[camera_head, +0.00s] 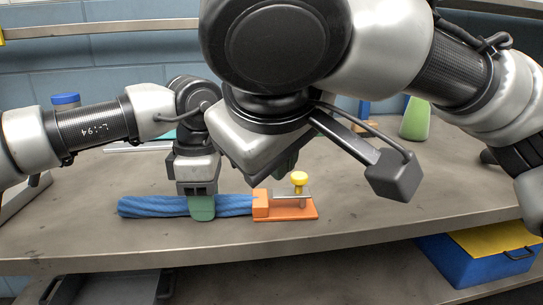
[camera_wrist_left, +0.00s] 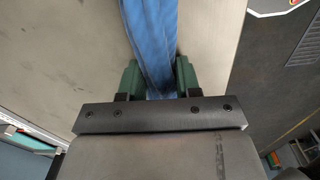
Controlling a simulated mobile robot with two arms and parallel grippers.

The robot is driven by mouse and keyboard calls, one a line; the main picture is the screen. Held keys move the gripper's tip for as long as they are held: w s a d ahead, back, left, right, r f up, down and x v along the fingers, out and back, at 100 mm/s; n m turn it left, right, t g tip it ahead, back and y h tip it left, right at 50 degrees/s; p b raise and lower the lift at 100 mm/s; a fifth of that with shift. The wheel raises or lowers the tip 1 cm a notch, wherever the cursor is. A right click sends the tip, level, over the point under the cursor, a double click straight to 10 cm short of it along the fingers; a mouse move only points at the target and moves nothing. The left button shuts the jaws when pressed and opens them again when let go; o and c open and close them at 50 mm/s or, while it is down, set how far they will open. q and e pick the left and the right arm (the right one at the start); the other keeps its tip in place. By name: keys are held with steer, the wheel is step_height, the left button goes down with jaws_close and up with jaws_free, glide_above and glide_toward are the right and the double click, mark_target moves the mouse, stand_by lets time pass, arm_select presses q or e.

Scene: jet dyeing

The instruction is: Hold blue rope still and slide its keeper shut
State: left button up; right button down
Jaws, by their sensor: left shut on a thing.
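The blue rope (camera_head: 150,206) lies along the front of the grey table, its right end at an orange keeper block (camera_head: 287,212). The keeper carries a grey metal plate (camera_head: 284,194) and a yellow knob (camera_head: 299,179). I cannot tell how far the plate is slid. My left gripper (camera_head: 202,208) points down and is shut on the rope left of the keeper. The left wrist view shows its green fingers on both sides of the rope (camera_wrist_left: 152,40). My right gripper (camera_head: 287,160) hangs above and behind the keeper; my right wrist hides most of its fingers.
A green cone-like object (camera_head: 415,119) stands at the back right of the table. A blue-capped container (camera_head: 66,100) stands at the back left. A blue and yellow box (camera_head: 475,265) sits below the table at right. The tabletop right of the keeper is clear.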

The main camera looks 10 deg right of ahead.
arm_select(q)
steer(key=o, duration=1)
